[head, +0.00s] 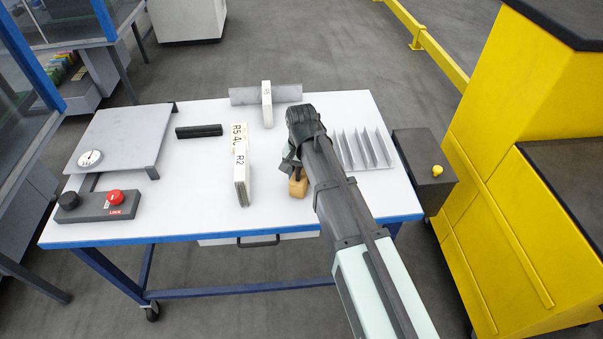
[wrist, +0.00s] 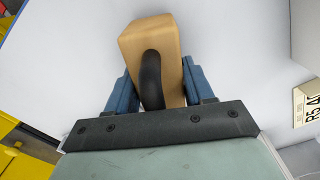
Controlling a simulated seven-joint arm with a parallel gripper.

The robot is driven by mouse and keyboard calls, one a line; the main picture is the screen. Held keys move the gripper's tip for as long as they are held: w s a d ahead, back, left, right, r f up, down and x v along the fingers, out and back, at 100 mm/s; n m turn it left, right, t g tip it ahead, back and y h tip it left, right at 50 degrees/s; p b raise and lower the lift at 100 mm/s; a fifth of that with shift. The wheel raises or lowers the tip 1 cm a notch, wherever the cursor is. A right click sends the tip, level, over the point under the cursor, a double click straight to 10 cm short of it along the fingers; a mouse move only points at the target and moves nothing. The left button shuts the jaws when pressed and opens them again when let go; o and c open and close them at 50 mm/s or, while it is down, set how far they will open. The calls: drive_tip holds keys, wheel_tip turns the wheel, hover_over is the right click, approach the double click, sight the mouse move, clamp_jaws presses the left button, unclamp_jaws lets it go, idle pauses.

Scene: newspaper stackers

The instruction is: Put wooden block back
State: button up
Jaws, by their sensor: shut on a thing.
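A tan wooden block (head: 298,187) with a curved black piece on its side is in my gripper (head: 292,163). In the wrist view the block (wrist: 148,38) sits between the two blue fingers of the gripper (wrist: 155,88), which press on its sides. In the head view the block is near the front of the white table (head: 200,212), right of the upright R2 plate (head: 241,178). My arm partly hides the block's top. I cannot tell whether it touches the table.
A grey rack with upright fins (head: 362,150) stands right of my arm. A grey bar (head: 240,96) with a white plate (head: 267,104) lies at the back. A black bar (head: 199,131), a raised grey plate (head: 125,135) and a button box (head: 92,205) are at left.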

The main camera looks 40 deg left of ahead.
drive_tip(key=shift+f, duration=0.1)
drive_tip(key=o, duration=1.2)
drive_tip(key=shift+o, duration=0.2)
wheel_tip(320, 180, up, 12)
drive_tip(key=shift+r, duration=0.15)
